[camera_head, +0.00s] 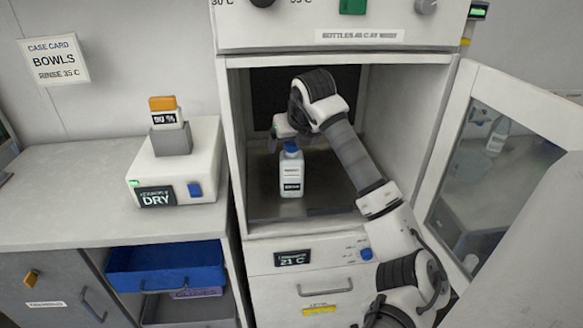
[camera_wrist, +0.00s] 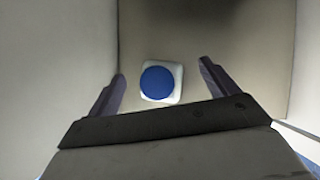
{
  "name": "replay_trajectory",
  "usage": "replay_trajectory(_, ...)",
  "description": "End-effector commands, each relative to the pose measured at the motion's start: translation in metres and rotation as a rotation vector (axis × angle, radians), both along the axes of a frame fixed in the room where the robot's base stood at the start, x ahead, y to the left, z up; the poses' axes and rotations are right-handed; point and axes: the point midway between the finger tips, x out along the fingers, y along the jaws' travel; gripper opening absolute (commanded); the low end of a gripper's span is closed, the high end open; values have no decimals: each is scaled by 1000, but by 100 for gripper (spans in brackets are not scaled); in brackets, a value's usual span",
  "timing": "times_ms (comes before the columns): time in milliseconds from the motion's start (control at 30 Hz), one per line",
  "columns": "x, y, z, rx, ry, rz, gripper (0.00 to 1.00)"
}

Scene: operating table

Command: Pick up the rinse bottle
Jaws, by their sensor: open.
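A white bottle with a blue cap and a dark label (camera_head: 291,177) stands upright inside the open cabinet, on its dark floor; its label is too small to read. In the wrist view the bottle is seen from above, with its round blue cap (camera_wrist: 158,83) between the fingers. My gripper (camera_head: 290,138) is above the bottle inside the cabinet, pointing down. In the wrist view my gripper (camera_wrist: 162,85) is open, with one finger on each side of the cap and a gap on both sides. The fingertips are hard to make out in the head view.
The cabinet (camera_head: 237,140) has close side walls, and its glass door (camera_head: 490,170) stands open to the right. Left of it, a white box marked DRY (camera_head: 180,165) sits on the counter (camera_head: 70,205). A blue drawer (camera_head: 165,268) is pulled out below.

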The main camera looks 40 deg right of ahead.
Motion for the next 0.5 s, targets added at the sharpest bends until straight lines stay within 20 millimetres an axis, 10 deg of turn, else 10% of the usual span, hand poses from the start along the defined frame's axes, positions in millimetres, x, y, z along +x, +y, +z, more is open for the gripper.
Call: replay_trajectory(500, 11, -4, -24, 2, 0, 0, 78)
